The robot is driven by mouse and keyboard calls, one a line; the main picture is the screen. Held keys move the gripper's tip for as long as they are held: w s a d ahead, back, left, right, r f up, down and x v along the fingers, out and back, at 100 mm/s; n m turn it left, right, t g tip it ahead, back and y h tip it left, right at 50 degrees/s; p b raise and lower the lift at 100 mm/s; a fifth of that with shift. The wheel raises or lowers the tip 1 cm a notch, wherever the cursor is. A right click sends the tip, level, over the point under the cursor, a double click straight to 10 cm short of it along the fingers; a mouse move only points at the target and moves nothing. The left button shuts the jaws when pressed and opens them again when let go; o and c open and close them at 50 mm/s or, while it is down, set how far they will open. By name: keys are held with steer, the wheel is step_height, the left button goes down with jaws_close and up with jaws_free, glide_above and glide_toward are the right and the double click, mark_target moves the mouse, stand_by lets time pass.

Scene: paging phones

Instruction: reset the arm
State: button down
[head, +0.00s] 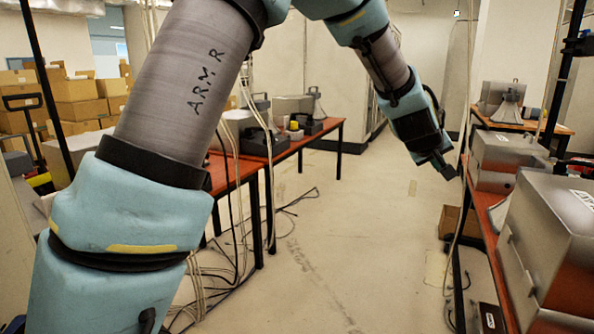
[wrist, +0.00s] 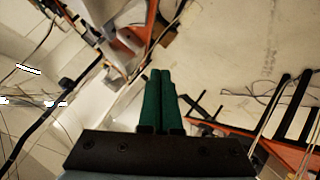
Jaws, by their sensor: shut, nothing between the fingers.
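My gripper (head: 444,168) hangs in the air at the right of the head view, over the open floor and close to the left edge of the right-hand table. In the wrist view its two green fingers (wrist: 158,100) lie side by side and are shut, with nothing between them. My arm rises from the lower left, arches over the top of the head view and bends down to the gripper. It hides part of the room behind it.
A red-topped table (head: 478,196) with large grey metal cases (head: 556,245) stands close on the right. Another red table (head: 318,137) with dark devices stands at left centre. Cables (head: 290,212) lie on the floor there. The middle floor (head: 345,230) is clear. Cardboard boxes (head: 80,112) are stacked at far left.

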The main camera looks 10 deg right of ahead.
steer(key=w+a+f+y, duration=0.2)
steer(key=a, duration=0.9)
steer(key=w+a+f+y, duration=0.2)
steer(key=w+a+f, duration=0.1)
steer(key=a, duration=0.7)
steer(key=w+a+f+y, duration=0.2)
steer(key=a, duration=0.9)
steer(key=s+a+f+n+g+y, duration=0.1)
steer(key=s+a, duration=0.4)
steer(key=a, duration=0.6)
steer(key=s+a+f+n+g+y, duration=0.1)
steer(key=s+a, duration=0.5)
steer(key=a, duration=0.6)
step_height(320, 180, down, 3)
steer(key=shift+s+r+g+y, duration=0.1)
steer(key=shift+s+g+y, duration=0.15)
steer(key=shift+g+y, duration=0.6)
steer(key=c, duration=1.6)
jaws_free()
